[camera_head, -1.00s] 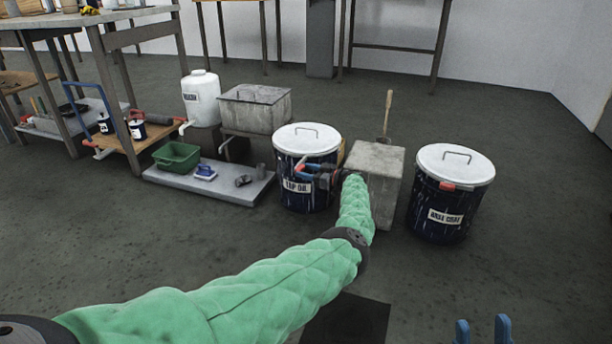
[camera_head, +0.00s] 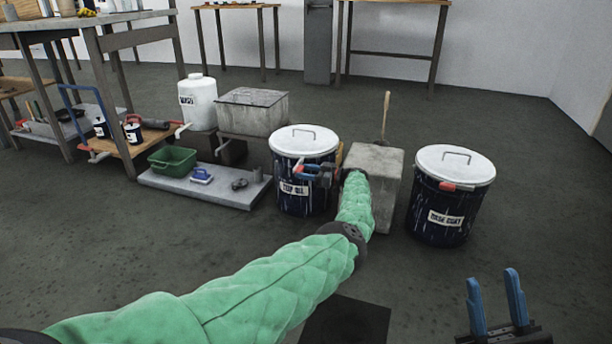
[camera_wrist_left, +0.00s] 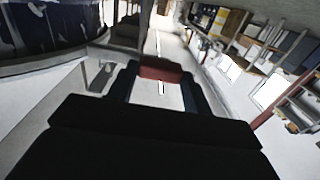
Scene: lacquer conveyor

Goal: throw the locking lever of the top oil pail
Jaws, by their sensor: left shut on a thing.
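The top oil pail (camera_head: 290,202) is dark blue with pale streaks, a white lid (camera_head: 303,141) and a "TOP OIL" label, and stands upright on the floor. My left arm reaches to its front right side. My left gripper (camera_head: 310,173) is at the pail's rim, shut on the red-gripped locking lever. In the left wrist view the lever's red grip (camera_wrist_left: 160,70) lies between the fingertips, and the pail's dark side (camera_wrist_left: 45,30) is at upper left. The rest of the lever is largely hidden. My right gripper (camera_head: 494,276) is open and empty at lower right.
A grey block (camera_head: 376,163) stands close to the pail's right, with a wooden-handled tool on it. The base coat pail (camera_head: 440,222) is further right. A low grey platform (camera_head: 215,192) with a green tub (camera_head: 172,160) lies to the left.

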